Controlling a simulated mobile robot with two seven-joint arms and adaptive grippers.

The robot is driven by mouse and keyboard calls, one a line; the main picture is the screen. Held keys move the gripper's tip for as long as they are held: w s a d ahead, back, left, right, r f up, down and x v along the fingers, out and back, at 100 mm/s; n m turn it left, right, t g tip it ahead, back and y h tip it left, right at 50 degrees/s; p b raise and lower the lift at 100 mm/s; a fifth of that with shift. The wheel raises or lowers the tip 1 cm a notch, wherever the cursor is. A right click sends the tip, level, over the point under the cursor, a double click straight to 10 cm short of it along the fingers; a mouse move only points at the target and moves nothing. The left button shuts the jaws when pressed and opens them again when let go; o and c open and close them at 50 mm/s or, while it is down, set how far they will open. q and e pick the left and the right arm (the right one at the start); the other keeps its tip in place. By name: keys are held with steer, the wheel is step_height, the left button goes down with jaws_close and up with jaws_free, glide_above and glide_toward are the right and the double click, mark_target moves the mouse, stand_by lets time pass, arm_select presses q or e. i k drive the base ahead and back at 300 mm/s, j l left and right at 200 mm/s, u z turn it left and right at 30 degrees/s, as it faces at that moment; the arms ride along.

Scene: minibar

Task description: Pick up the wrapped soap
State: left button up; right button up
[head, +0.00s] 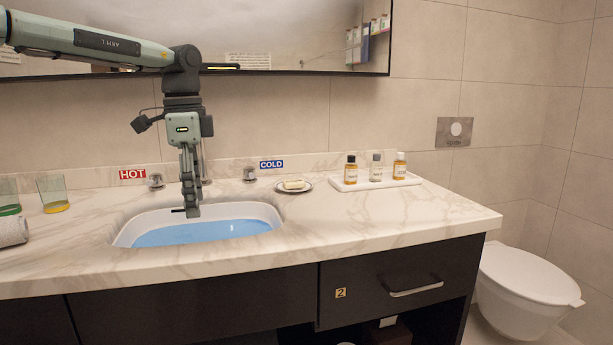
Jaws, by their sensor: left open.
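A pale bar of soap (293,185) lies on a small round dish (306,188) on the marble counter, right of the sink and below the blue COLD label. Whether it is wrapped is too small to tell. My left gripper (191,211) points down over the sink, to the left of the soap and clear of it. It is open with nothing seen between its fingers, though it shows nearly edge-on. My right gripper is not in view.
The sink (262,211) holds blue water. Two taps (250,175) stand behind it. A white tray (348,185) with three small bottles is right of the soap. The counter's right end is clear.

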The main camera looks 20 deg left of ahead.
mark_target(298, 183)
steer(key=i, duration=1.4)
